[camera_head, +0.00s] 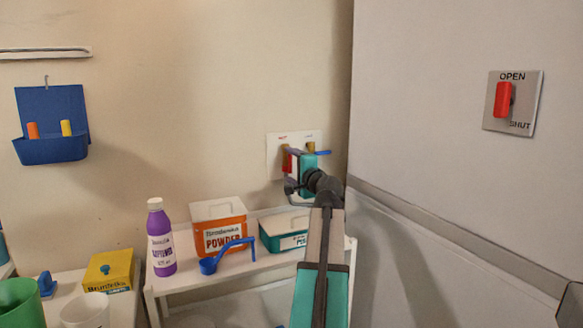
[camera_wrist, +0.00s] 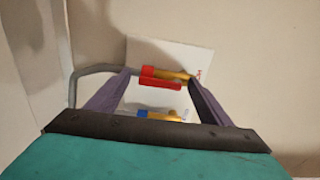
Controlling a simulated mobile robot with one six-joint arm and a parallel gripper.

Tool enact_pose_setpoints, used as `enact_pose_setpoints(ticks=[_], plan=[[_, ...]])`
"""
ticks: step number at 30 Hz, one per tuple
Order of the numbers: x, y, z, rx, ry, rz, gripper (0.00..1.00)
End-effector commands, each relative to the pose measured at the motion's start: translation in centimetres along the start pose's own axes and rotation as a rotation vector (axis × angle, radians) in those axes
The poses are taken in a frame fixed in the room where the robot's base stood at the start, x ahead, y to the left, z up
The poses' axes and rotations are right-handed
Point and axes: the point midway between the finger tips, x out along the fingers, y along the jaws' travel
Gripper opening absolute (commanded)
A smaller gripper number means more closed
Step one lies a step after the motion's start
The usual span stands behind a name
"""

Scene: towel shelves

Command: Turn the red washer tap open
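The red tap (camera_head: 287,161) is on a pale wall plate (camera_head: 276,141) at the back, with its red lever pointing down in the head view. A blue-handled tap (camera_head: 322,153) is just to its right, its lever pointing sideways. My arm reaches to the plate and partly hides it. In the wrist view, my gripper (camera_wrist: 158,76) is open, its two purple fingers spread on either side of the red tap (camera_wrist: 161,84). I see small gaps beside the red lever; I cannot tell whether either finger touches it. The blue tap (camera_wrist: 144,114) shows below it.
A red lever (camera_head: 503,100) on an OPEN/SHUT plate is on the right wall.

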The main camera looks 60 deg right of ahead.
Motion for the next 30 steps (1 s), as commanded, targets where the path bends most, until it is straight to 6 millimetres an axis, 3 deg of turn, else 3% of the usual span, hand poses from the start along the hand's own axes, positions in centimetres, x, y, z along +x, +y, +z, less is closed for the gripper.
enact_pose_setpoints(ticks=[14,30], plan=[[-0.8,-0.1,0.1,0.003,-0.001,-0.002,0.73],[-6.5,-0.1,0.1,0.002,0.0,-0.002,0.73]])
